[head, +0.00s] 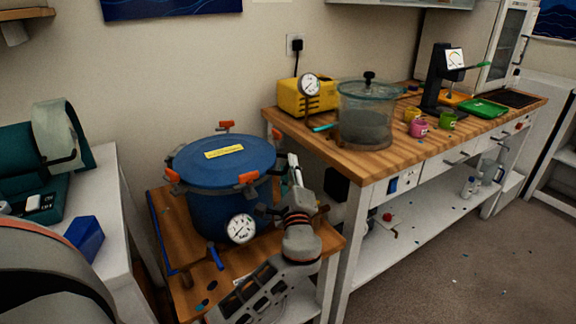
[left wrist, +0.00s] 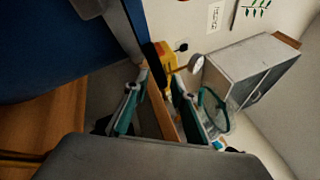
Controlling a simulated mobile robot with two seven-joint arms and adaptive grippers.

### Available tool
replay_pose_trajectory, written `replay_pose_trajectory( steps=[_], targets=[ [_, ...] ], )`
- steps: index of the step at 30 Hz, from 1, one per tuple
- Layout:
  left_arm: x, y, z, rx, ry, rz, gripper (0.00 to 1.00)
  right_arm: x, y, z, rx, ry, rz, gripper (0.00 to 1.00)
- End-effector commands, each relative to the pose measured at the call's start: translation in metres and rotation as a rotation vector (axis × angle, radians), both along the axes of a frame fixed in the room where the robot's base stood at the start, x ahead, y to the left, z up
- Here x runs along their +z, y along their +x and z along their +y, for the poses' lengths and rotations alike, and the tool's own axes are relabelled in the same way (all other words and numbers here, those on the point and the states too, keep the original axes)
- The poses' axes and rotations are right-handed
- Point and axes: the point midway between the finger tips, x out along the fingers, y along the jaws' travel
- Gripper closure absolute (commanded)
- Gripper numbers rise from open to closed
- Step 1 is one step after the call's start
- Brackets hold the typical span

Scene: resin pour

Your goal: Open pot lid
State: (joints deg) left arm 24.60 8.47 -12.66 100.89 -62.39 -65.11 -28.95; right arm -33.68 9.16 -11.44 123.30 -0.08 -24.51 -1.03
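The blue pot (head: 205,214) stands on a small wooden-topped stand. Its blue lid (head: 244,159) with a yellow label sits on top, and orange clamps (head: 248,178) show around its rim. A white gauge (head: 241,228) is on the pot's front. My left gripper (head: 294,171) is just right of the pot at about lid height, its fingers pointing up and away. In the left wrist view the gripper (left wrist: 157,104) has its two fingers apart with nothing held between them. The blue pot wall (left wrist: 50,50) fills the upper left there. My right gripper is out of view.
A wooden workbench (head: 350,168) stands behind and right, holding a yellow pump (head: 291,102), a clear lidded chamber (head: 364,124), small cups (head: 419,128) and a green tray (head: 484,108). A white table (head: 112,215) with a blue box (head: 85,238) is left. The floor at right is mostly open.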

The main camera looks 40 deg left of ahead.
Motion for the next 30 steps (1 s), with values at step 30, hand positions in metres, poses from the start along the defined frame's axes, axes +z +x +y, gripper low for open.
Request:
replay_pose_trajectory(
  steps=[30],
  targets=[
    [0.017,0.016,0.009,-0.002,-0.03,-0.016,1.0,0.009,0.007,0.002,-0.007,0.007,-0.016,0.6]
  ],
)
